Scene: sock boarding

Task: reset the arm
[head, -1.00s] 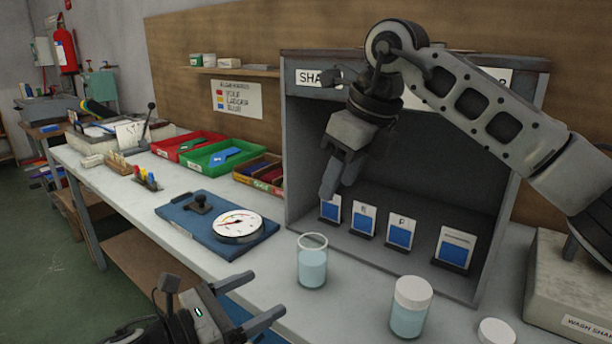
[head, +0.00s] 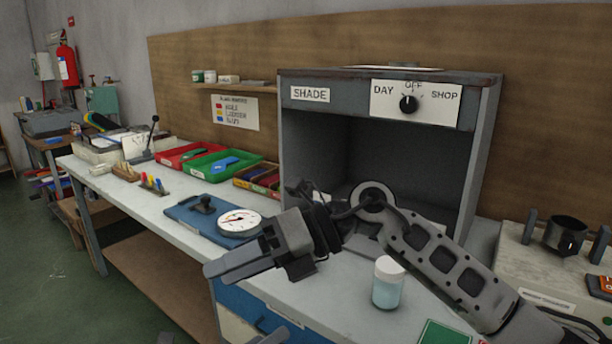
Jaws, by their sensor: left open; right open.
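My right gripper (head: 214,270) reaches in from the right on its grey arm. Its open, empty fingers point left over the front edge of the bench, in front of the blue board with the dial. My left gripper (head: 270,337) barely shows at the bottom edge, with only a dark finger part in view; it is open, and the rest is cut off. The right forearm crosses in front of the shade box (head: 384,95) and hides its lower opening.
A white-lidded jar (head: 388,285) stands close beside my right forearm. The blue board (head: 185,212) carries a round dial (head: 240,221). Red (head: 190,151) and green (head: 220,165) trays lie behind. A machine (head: 545,262) stands at the right.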

